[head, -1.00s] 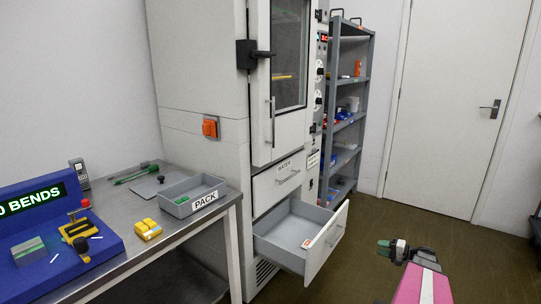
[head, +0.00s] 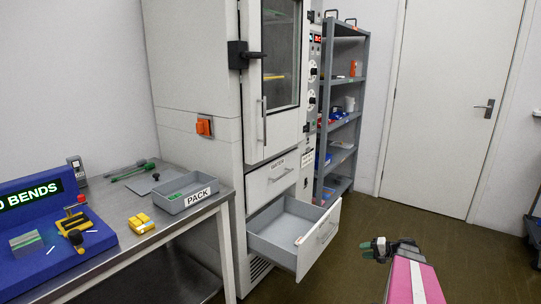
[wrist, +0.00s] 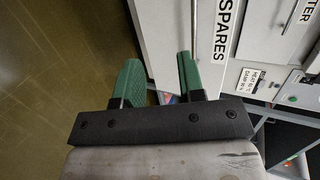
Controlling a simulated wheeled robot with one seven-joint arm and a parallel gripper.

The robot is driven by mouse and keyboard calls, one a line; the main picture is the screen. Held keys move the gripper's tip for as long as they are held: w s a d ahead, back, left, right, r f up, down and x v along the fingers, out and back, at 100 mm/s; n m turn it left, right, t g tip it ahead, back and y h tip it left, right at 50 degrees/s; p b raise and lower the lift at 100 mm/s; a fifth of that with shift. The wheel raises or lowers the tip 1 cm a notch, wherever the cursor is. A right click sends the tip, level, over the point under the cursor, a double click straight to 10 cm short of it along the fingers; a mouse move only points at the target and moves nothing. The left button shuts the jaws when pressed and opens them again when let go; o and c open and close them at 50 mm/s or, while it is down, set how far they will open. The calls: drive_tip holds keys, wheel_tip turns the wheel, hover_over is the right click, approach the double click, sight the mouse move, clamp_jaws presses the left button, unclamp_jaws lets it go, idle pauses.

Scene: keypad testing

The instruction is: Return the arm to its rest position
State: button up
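My gripper (head: 377,250) is at the lower right of the head view, at the end of my pink and grey arm. It is over open floor, to the right of the pulled-out drawer and apart from it. In the wrist view my gripper (wrist: 158,82) shows two green fingers standing apart, with nothing held between them.
A grey cabinet (head: 195,75) has its lower drawer (head: 318,240) pulled out. A steel bench (head: 125,205) at left holds a PACK tray (head: 187,197), yellow blocks (head: 141,222) and a blue bend tester (head: 40,262). A shelf rack (head: 345,95) stands behind.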

drive_tip(key=s+a+r+n+g+h, duration=0.2)
drive_tip(key=s+a+h, duration=0.4)
drive_tip(key=a, duration=0.5)
drive_tip(key=s+a+r+n+g+h, duration=0.3)
drive_tip(key=s+a, duration=0.4)
drive_tip(key=a, duration=0.5)
drive_tip(key=n+h, duration=0.1)
drive_tip(key=h, duration=0.1)
drive_tip(key=shift+s+a+r+g+h, duration=0.2)
drive_tip(key=shift+s+r+g+h, duration=0.1)
drive_tip(key=shift+r+g+h, duration=0.1)
drive_tip(key=shift+f, duration=0.1)
